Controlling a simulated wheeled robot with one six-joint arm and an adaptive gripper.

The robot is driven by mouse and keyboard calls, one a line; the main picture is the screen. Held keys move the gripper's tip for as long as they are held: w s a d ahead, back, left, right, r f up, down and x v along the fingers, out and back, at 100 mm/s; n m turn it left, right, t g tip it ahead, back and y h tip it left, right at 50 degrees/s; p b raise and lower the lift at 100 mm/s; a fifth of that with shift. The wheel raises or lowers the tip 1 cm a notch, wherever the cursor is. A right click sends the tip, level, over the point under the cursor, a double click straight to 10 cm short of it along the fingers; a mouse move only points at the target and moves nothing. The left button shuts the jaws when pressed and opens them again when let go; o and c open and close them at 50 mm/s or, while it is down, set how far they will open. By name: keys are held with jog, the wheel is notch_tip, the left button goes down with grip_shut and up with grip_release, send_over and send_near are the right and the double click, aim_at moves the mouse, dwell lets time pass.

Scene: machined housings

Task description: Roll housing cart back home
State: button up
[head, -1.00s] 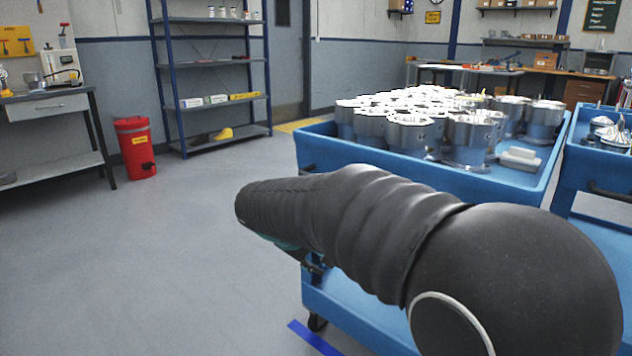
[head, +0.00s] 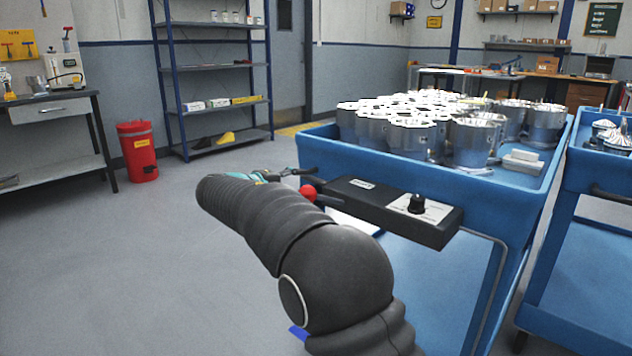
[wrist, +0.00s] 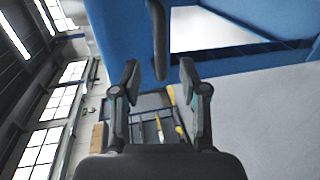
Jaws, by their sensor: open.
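The blue housing cart (head: 505,205) stands at the right in the head view, its top tray loaded with several shiny metal housings (head: 400,133). My gripper (wrist: 158,72) is open and empty in the wrist view. A dark handle bar (wrist: 158,35) on the blue cart wall (wrist: 225,22) shows between its fingertips; I cannot tell how deep it sits between them. In the head view my gripper (head: 285,173) is small and partly hidden behind my wrist, at the cart's near left corner.
A black box (head: 390,205) with a dial and a red knob (head: 308,192) juts along the cart's near side. A second blue cart (head: 560,270) stands close on the right. A red bin (head: 137,150), shelf rack (head: 220,105) and bench (head: 50,112) line the left. Floor at left is clear.

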aim_at(314, 180)
jog(key=x, duration=0.7)
jog(key=shift+w+d, duration=0.15)
jog(key=shift+w, duration=0.05)
grip_shut()
